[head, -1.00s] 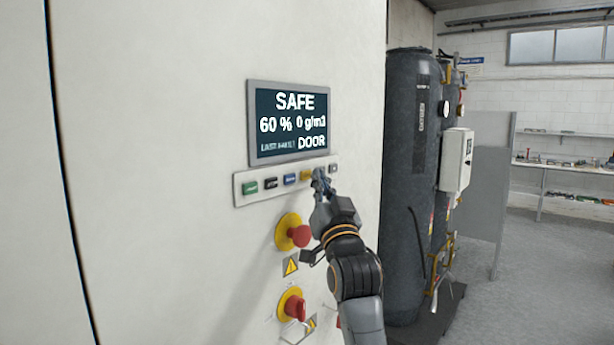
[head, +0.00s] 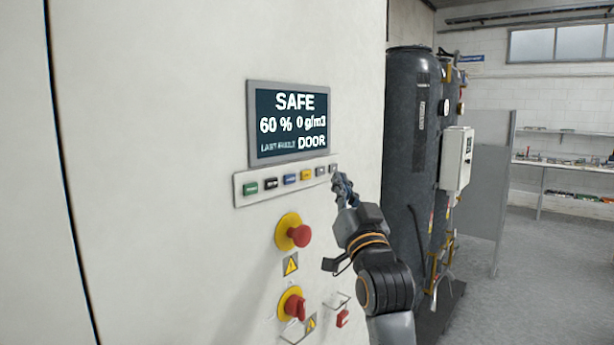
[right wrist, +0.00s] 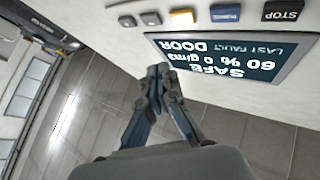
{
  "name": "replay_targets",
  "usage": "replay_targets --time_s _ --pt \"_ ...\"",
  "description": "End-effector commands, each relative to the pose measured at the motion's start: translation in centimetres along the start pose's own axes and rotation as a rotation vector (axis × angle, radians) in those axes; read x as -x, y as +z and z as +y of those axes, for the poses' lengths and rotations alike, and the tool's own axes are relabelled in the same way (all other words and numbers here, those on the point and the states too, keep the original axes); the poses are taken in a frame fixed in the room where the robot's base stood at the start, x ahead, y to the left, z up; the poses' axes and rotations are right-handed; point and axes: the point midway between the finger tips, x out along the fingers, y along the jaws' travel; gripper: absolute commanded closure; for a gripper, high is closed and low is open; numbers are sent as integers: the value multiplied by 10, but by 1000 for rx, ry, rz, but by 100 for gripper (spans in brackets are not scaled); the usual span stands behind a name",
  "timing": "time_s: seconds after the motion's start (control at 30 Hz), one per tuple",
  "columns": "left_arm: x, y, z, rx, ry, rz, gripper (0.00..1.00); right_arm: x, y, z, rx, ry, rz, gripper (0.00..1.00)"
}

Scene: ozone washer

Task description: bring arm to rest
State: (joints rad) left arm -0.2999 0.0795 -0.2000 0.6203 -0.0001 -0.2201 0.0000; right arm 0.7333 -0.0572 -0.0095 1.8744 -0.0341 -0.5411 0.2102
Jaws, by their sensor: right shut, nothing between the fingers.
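My right gripper (head: 343,188) is shut and empty, just off the right end of the button row on the white machine panel. The display (head: 290,122) reads SAFE, 60 %, 0 g/m3 and LAST FAULT DOOR. The button strip (head: 262,186) holds several coloured buttons, including a yellow one (head: 306,175), now uncovered. My left gripper is not in view.
Below the strip are a red mushroom button (head: 299,235) on a yellow base and a red rotary switch (head: 295,307). A small red part (head: 342,318) sits near the panel's right edge. Dark tanks (head: 412,150) stand to the right. Open floor (head: 545,270) lies beyond them.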

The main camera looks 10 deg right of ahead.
Motion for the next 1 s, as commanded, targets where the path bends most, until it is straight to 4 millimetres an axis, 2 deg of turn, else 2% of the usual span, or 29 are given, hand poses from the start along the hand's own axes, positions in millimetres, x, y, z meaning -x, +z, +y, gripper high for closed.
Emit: replay_targets --time_s 0.27,0.37,0.47,0.6,0.67,0.7,0.87,1.0 --pt "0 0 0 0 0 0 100 0 3 0 0 0 -5 100" --pt "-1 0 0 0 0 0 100 1 26 4 7 5 -43 100" --pt "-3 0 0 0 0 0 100 7 76 12 22 14 -126 100" --pt "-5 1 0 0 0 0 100 28 170 28 51 30 -281 100" --pt "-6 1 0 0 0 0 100 41 207 35 63 35 -343 100" --pt "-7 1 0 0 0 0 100 50 231 39 70 39 -384 100" --pt "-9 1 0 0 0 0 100 97 319 55 96 49 -539 100" --pt "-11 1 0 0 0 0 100 149 390 69 118 57 -674 100"
